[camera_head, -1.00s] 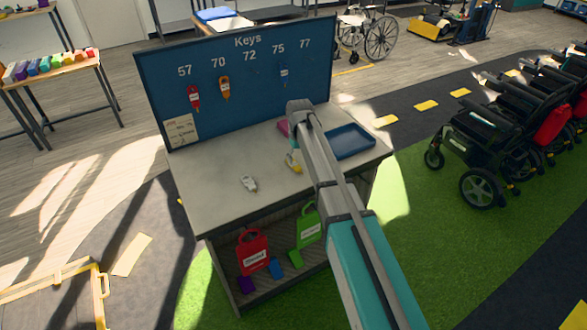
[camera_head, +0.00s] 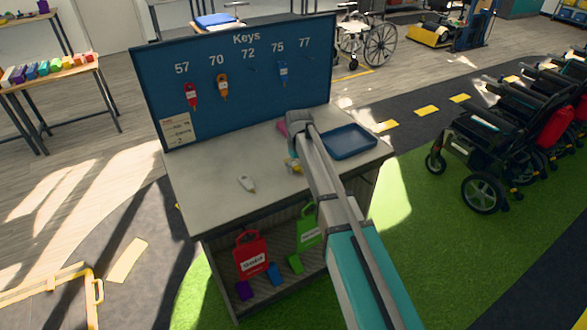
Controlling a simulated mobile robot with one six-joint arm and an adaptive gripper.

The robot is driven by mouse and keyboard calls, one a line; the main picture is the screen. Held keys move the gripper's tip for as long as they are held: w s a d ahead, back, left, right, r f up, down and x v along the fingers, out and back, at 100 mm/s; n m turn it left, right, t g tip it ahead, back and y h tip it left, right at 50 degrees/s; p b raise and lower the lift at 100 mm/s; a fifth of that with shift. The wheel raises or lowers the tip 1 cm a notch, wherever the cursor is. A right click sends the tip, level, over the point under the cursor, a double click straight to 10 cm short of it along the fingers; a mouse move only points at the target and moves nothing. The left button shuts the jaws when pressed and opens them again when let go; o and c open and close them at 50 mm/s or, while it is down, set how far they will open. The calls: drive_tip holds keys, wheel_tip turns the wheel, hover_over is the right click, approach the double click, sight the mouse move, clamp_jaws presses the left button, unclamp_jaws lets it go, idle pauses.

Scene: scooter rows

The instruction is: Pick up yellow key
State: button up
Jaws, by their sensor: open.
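A small yellow key (camera_head: 291,165) lies on the grey desk top (camera_head: 215,195), close against the left edge of my arm in the picture. Part of it is hidden by my arm. My arm crosses the desk from the lower right, and its visible top end is a dark joint above the desk. My gripper does not show; it is hidden behind the arm or out of frame, so its distance from the yellow key cannot be told.
A white key (camera_head: 247,183) lies left of the yellow one. A pink item (camera_head: 282,127) and a blue tray (camera_head: 348,142) are farther back. The blue key board (camera_head: 235,80) stands behind, with red, orange and blue keys hanging. Red (camera_head: 251,257) and green (camera_head: 309,230) tags are below.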

idle(0.3)
drive_tip(key=c, duration=1)
drive_tip(key=shift+o, duration=0.2)
drive_tip(key=shift+r, duration=0.1)
wheel_tip(320, 180, up, 3)
drive_tip(key=p, duration=0.3)
drive_tip(key=s+d+r+p, duration=0.4)
drive_tip(key=s+r+p, duration=0.5)
drive_tip(key=s, duration=0.4)
drive_tip(key=shift+s+d+r+p, duration=0.15)
drive_tip(key=shift+s+r+p, duration=0.05)
drive_tip(key=shift+r+p, duration=0.25)
